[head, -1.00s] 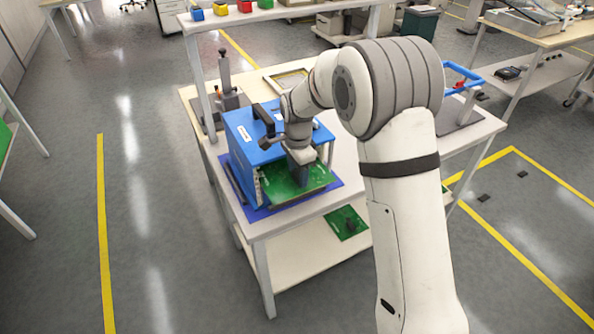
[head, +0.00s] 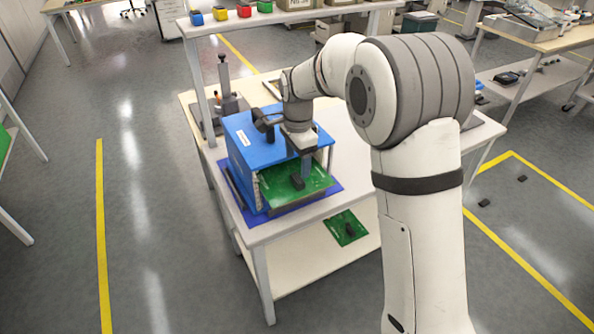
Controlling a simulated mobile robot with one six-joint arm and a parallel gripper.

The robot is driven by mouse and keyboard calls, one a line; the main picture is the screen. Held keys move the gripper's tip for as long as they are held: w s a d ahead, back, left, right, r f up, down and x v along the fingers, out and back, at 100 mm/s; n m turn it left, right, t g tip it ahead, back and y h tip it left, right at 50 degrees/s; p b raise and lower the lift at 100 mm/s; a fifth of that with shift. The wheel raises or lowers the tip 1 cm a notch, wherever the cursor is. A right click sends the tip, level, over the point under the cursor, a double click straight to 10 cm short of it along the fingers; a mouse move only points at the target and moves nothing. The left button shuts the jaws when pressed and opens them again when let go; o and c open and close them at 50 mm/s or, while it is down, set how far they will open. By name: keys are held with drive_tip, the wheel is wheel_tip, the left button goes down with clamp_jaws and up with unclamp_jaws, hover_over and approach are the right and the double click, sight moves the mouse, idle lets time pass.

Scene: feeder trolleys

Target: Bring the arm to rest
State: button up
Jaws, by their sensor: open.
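My arm reaches from the right over the workbench. My gripper (head: 303,172) points down just above a green circuit board (head: 312,186); its fingertips are small and partly hidden, and nothing shows held in it. The board lies at the open front of a blue box-shaped rack (head: 243,160), with a dark block (head: 298,182) on its surface. Whether the gripper touches the board cannot be told.
The rack stands on a blue mat (head: 335,188) on a white workbench (head: 352,165). A raised shelf with coloured bins (head: 244,10) runs behind. Floor to the left is clear.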

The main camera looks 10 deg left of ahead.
drive_tip(key=shift+d+r, duration=0.1)
drive_tip(key=shift+r, duration=0.75)
drive_tip(key=s+d+r+n, duration=0.3)
drive_tip(key=s+d+r, duration=0.2)
drive_tip(key=d, duration=0.3)
drive_tip(key=s+d+n+t, duration=0.1)
drive_tip(key=s+d+n, duration=0.3)
drive_tip(key=s+d, duration=0.3)
drive_tip(key=s+d+r+n+t, duration=0.1)
drive_tip(key=s+d+n, duration=0.3)
drive_tip(key=s, duration=1)
drive_tip(key=d+t, duration=0.1)
drive_tip(key=d, duration=0.1)
drive_tip(key=shift+s+d+r, duration=0.2)
drive_tip(key=shift+s+d, duration=0.15)
drive_tip(key=shift+d, duration=0.05)
drive_tip(key=shift+c, duration=0.2)
